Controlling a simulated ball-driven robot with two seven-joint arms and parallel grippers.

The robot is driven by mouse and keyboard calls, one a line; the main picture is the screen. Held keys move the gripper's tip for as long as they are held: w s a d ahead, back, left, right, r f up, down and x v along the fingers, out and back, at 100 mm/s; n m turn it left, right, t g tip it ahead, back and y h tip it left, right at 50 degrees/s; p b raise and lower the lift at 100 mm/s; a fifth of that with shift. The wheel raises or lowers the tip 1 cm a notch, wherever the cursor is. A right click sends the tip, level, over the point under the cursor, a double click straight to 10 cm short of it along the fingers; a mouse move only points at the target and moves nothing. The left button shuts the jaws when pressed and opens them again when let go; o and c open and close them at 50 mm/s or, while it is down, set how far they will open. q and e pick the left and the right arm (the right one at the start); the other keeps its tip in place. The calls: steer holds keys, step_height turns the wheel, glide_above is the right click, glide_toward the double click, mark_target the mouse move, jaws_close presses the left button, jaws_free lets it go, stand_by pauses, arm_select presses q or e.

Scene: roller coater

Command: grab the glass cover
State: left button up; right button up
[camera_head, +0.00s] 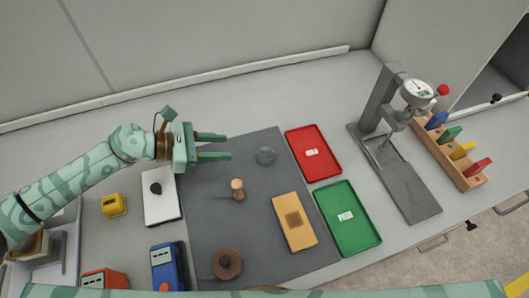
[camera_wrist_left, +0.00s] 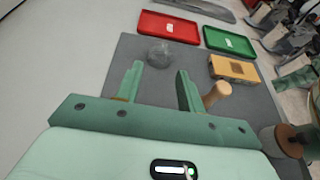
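The glass cover (camera_head: 265,155) is a small, clear, round piece on the dark grey mat (camera_head: 215,200), near the mat's far right part. It also shows in the left wrist view (camera_wrist_left: 160,53), beyond my fingertips and roughly in line with the gap between them. My left gripper (camera_head: 227,146) is open and empty, with its fingers pointing right toward the cover and apart from it. The two spread fingers also show in the left wrist view (camera_wrist_left: 160,70). My right gripper is not in view.
A wooden peg (camera_head: 238,190) stands near the left gripper. A tan block (camera_head: 294,222) and a brown knobbed disc (camera_head: 226,264) sit nearer. Red (camera_head: 329,171) and green (camera_head: 366,238) trays and a gauge stand (camera_head: 380,105) are to the right.

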mark_target(264, 149)
arm_select(q)
steer(key=x, duration=1.2)
steer(key=shift+s+d, duration=0.1)
steer(key=shift+d, duration=0.3)
jaws_close()
